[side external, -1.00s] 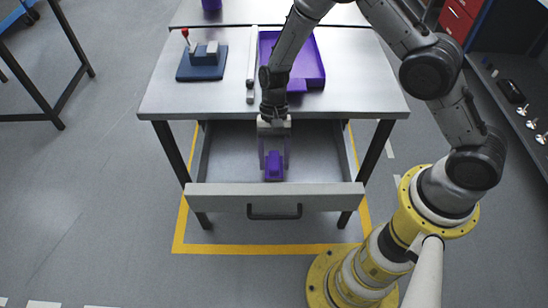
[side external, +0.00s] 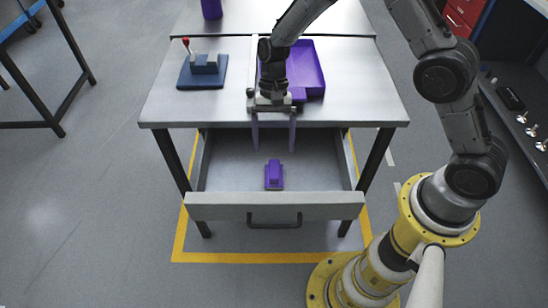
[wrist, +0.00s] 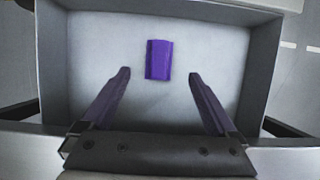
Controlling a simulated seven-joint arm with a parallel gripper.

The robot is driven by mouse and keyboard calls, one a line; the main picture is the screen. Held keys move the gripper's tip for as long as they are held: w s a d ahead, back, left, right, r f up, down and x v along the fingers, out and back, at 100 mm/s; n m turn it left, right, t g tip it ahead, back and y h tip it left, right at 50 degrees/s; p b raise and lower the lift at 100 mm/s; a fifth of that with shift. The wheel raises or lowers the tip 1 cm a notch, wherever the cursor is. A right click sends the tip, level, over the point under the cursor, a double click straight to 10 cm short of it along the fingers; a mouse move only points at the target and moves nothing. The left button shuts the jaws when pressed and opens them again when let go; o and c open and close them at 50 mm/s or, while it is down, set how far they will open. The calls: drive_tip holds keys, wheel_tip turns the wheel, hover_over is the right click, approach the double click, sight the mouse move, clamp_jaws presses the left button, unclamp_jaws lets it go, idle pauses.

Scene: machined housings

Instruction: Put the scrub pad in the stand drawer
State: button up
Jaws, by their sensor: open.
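The purple scrub pad (side external: 274,175) lies on the floor of the open stand drawer (side external: 227,172), near its middle. In the wrist view the pad (wrist: 159,60) lies flat in the drawer (wrist: 95,50), ahead of and between my fingers. My gripper (side external: 273,147) is open and empty above the drawer, just in front of the table edge, with its two fingers spread wide. The wrist view shows the gripper's fingertips (wrist: 160,74) apart, with nothing between them. The drawer is pulled out, with its black handle (side external: 274,222) at the front.
A purple tray (side external: 311,70) sits on the tabletop (side external: 365,95) behind my gripper. A blue block fixture with a red-knobbed lever (side external: 202,72) stands at the left. A purple cup (side external: 211,8) is at the back. The drawer floor around the pad is clear.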

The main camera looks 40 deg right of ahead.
drive_tip(key=s+d+r+n+t+h, duration=0.1)
drive_tip(key=s+d+r+n+t, duration=0.2)
drive_tip(key=r, duration=0.7)
drive_tip(key=s+d+r+n+t, duration=0.1)
drive_tip(key=s+d+r, duration=0.3)
drive_tip(key=r, duration=0.5)
drive_tip(key=s+d+r+n+t+h, duration=0.1)
drive_tip(key=s+r+n+t, duration=0.1)
drive_tip(key=s, duration=0.6)
drive_tip(key=s+d+r+n+t+h, duration=0.1)
drive_tip(key=s+d+r+n+t, duration=0.1)
drive_tip(key=s, duration=0.5)
drive_tip(key=shift+s+d+r+n+t, duration=0.25)
drive_tip(key=shift+s+n+t, duration=0.15)
drive_tip(key=shift+n, duration=0.1)
